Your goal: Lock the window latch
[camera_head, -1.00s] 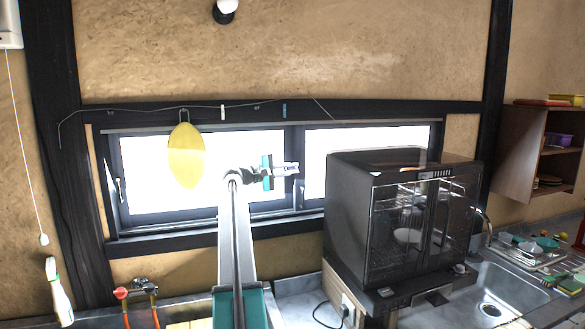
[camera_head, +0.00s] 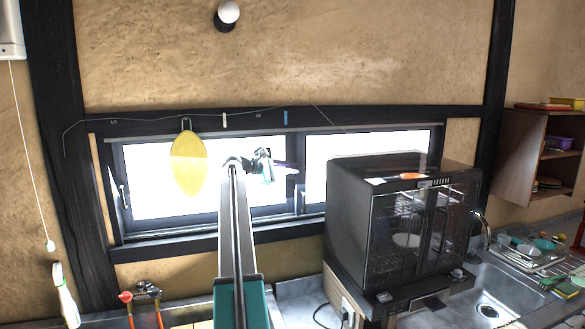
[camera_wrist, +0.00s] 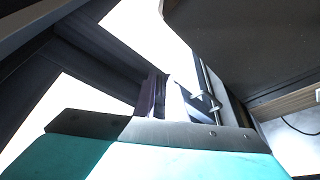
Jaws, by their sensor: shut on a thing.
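The window (camera_head: 205,190) has two bright panes in dark frames, with a dark upright between them. The window latch (camera_head: 301,197) is a small handle on that upright. My gripper (camera_head: 290,169) reaches in from the left at this upright. In the wrist view my gripper (camera_wrist: 180,98) has its fingers close together beside the dark frame, shut on a small part that I take to be the latch. The fingers hide most of the contact, and the glare of the pane washes out the tips. I cannot tell the latch's exact angle.
A black oven (camera_head: 400,230) stands close to the right of the upright, and its dark side fills the upper right of the wrist view. A yellow oval thing (camera_head: 188,162) hangs before the left pane. A sink (camera_head: 495,300) is at the right.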

